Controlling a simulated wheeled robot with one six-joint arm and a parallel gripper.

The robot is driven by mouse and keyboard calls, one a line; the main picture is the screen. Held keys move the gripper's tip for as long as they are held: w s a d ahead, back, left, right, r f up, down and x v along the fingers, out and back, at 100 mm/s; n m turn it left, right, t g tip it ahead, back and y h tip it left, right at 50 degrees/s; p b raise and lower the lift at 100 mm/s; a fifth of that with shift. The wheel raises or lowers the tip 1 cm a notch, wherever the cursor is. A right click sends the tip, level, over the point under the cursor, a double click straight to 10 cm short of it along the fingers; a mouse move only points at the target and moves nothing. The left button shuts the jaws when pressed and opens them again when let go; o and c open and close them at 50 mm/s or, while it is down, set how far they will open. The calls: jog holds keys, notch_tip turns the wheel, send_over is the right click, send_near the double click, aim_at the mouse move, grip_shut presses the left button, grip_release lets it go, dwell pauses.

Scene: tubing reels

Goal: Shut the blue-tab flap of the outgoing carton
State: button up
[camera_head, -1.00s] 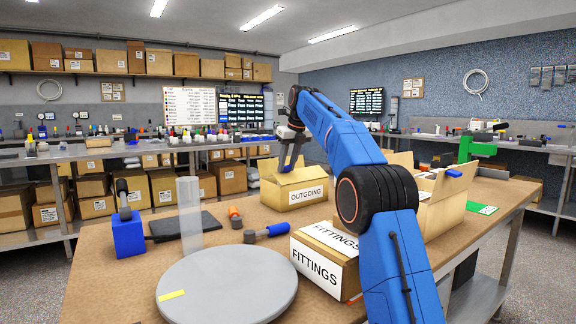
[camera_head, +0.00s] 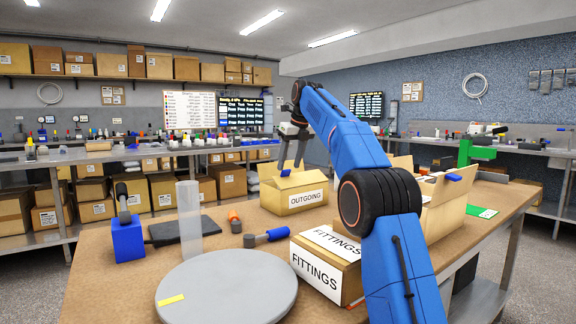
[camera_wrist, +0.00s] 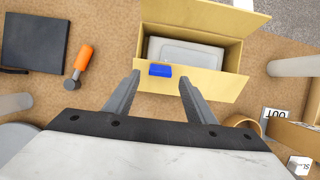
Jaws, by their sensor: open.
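The outgoing carton (camera_head: 308,198) stands on the bench, its lettered side facing my head camera. In the wrist view the carton (camera_wrist: 222,52) is open at the top, with a pale grey item (camera_wrist: 185,53) inside. Its flap with the blue tab (camera_wrist: 160,70) leans outward on the side nearest my gripper. The tab also shows in the head view (camera_head: 285,173). My gripper (camera_wrist: 160,78) is open and empty, its two fingers on either side of the tab in the wrist view. Whether they touch the flap cannot be told.
A fittings box (camera_head: 325,262) and a grey round turntable (camera_head: 225,290) are in front. Another open carton (camera_head: 445,205), also with a blue tab, stands right.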

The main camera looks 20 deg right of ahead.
jog(key=s+d, duration=0.4)
jog(key=s, duration=0.6)
jog(key=shift+s, duration=0.2)
jog(key=shift+d, duration=0.1)
